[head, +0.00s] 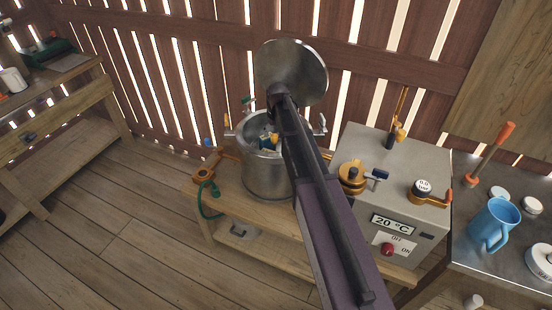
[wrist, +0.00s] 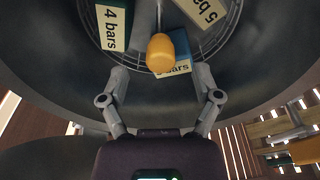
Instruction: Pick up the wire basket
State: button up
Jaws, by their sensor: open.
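The wire basket (wrist: 208,46) sits inside a round metal pot, seen from above in the wrist view. It holds labelled blocks: a dark green one marked "4 bars" (wrist: 112,27), one marked "5 bars" (wrist: 205,10), and a blue one partly covered. An orange-yellow grip (wrist: 160,52) on a thin rod stands up over the basket's middle. My gripper (wrist: 160,80) is open and empty, its fingers spread at the near side of the grip. In the head view the pot (head: 266,178) stands on a wooden bench, and my arm hides my gripper and part of the pot.
A round metal lid (head: 292,72) stands raised above the pot. A grey control box (head: 390,180) with valves and a 20 °C display is close on the right. A blue mug (head: 494,224) stands on the metal table further right. A green hose (head: 208,198) hangs left.

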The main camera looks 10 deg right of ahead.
aim_at(274, 136)
jog(key=shift+w+a+f+b, duration=0.1)
jog(key=shift+w+f+b, duration=0.05)
jog(key=shift+f+b, duration=0.6)
jog(key=shift+w+f+b, duration=0.1)
jog(key=shift+f+b, duration=0.4)
jog(key=shift+f, duration=0.3)
grip_shut()
